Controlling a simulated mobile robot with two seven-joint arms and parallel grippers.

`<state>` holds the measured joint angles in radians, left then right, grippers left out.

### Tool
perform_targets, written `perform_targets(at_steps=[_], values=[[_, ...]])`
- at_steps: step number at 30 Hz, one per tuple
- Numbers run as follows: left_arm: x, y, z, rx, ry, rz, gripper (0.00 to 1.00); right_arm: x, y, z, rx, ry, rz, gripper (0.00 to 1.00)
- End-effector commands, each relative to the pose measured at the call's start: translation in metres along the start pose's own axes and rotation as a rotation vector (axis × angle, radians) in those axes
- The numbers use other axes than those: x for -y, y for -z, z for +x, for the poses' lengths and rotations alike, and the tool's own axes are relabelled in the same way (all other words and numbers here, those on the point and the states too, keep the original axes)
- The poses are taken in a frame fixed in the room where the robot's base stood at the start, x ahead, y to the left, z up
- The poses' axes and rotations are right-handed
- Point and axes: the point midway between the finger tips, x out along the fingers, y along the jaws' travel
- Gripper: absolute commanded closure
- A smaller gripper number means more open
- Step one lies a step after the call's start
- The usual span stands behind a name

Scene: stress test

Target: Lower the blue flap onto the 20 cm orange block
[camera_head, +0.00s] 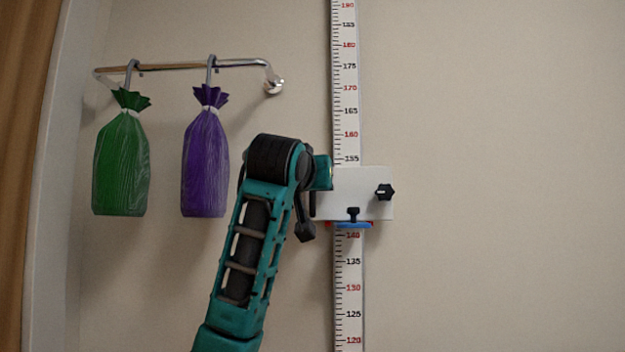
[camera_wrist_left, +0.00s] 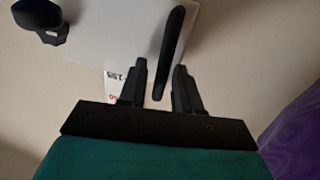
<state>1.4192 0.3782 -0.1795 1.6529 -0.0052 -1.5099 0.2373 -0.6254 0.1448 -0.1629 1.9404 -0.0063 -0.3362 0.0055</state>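The blue flap (camera_head: 352,225) is under a white slider (camera_head: 365,182) on an upright wall ruler, just above the 140 mark. The slider has a black knob (camera_head: 385,192) at its right and a smaller black knob (camera_head: 353,213) above the flap. My left arm reaches the slider's left side. In the left wrist view my left gripper (camera_wrist_left: 160,75) is open, its two black fingers on either side of a black handle (camera_wrist_left: 171,45), with visible gaps. In the head view its fingers are hidden or unclear. The orange block is in neither view. My right gripper is not in view.
The ruler (camera_head: 348,290) runs up the wall, in view above and below the slider. A rail (camera_head: 180,67) on the left carries a green bag (camera_head: 121,165) and a purple bag (camera_head: 205,165), close to my left arm. The wall right of the ruler is clear.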

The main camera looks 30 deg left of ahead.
Motion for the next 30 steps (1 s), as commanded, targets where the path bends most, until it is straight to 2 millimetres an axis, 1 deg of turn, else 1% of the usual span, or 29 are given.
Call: perform_targets(at_steps=[2, 12, 13, 26, 30], values=[[0.0000, -0.0002, -0.0001, 0.000, 0.000, 0.000, 0.67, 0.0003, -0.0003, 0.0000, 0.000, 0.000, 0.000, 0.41], [0.0000, 0.0000, -0.0004, 0.000, 0.000, 0.000, 0.99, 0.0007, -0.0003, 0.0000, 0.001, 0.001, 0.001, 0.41], [0.0000, 0.0000, -0.0004, 0.000, 0.000, 0.000, 1.00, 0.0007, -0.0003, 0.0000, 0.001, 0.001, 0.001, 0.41], [0.0000, -0.0002, -0.0005, 0.000, 0.000, 0.000, 1.00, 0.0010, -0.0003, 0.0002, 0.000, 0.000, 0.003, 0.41], [-0.0003, -0.0086, -0.0004, 0.001, 0.000, 0.000, 1.00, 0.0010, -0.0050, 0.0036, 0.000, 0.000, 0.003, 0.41]])
